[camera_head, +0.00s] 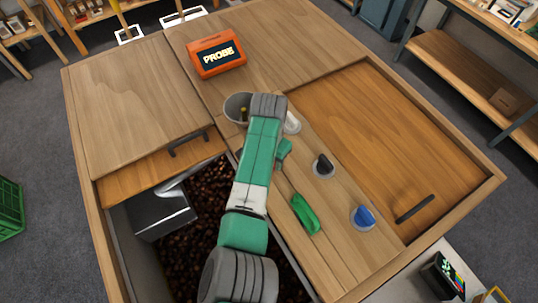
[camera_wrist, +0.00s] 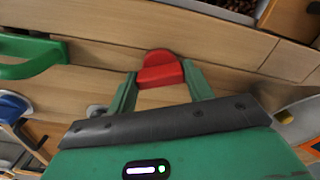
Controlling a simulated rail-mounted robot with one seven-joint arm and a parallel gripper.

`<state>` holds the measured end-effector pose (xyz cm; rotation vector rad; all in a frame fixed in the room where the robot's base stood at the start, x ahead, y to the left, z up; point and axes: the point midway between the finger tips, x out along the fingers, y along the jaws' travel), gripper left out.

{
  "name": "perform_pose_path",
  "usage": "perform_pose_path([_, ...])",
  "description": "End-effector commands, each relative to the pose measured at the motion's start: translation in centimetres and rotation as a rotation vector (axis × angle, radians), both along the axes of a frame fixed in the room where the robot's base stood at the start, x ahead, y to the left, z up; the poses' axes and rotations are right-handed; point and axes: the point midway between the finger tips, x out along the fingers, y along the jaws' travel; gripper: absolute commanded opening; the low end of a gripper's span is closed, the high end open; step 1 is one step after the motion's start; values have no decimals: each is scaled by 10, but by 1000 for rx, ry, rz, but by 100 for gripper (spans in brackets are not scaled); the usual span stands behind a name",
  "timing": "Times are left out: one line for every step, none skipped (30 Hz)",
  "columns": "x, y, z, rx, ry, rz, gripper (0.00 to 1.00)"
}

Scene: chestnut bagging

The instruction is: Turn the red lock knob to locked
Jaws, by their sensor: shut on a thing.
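The red lock knob (camera_wrist: 161,72) shows in the wrist view, standing up from the wooden strip between my fingers. My gripper (camera_wrist: 160,88) is closed around it, with a green finger at each side. In the head view the red knob is hidden behind my arm, and only a green part of my gripper (camera_head: 284,150) shows over the strip. Which way the knob is turned, and any lock marking, I cannot tell.
On the strip are a black knob (camera_head: 323,163), a blue knob (camera_head: 363,216) and a green handle (camera_head: 305,213). My arm passes over an open bin of chestnuts (camera_head: 208,200).

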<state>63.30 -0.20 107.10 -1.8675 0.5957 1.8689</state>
Motion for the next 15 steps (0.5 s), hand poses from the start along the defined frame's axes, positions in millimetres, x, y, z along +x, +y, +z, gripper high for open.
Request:
perform_pose_path([1, 0, 2, -1, -2, -39, 28])
perform_pose_path([1, 0, 2, -1, -2, -66, 28])
perform_pose_path([1, -1, 2, 0, -2, -100, 28])
perform_pose_path([1, -1, 2, 0, -2, -125, 28])
perform_pose_path([1, -1, 2, 0, -2, -149, 28])
perform_pose_path([1, -1, 2, -1, -2, -180, 28])
perform_pose_path([1, -1, 2, -1, -2, -201, 28])
perform_pose_path([1, -1, 2, -1, -2, -222, 28])
perform_pose_path([1, -1, 2, -1, -2, -248, 28])
perform_pose_path([1, -1, 2, -1, -2, -268, 28])
perform_pose_path([1, -1, 2, -1, -2, -285, 28])
perform_pose_path([1, -1, 2, -1, -2, -307, 28])
perform_pose_path([1, -1, 2, -1, -2, -323, 28])
perform_pose_path([1, -1, 2, -1, -2, -337, 28])
perform_pose_path([1, -1, 2, -1, -2, -355, 28])
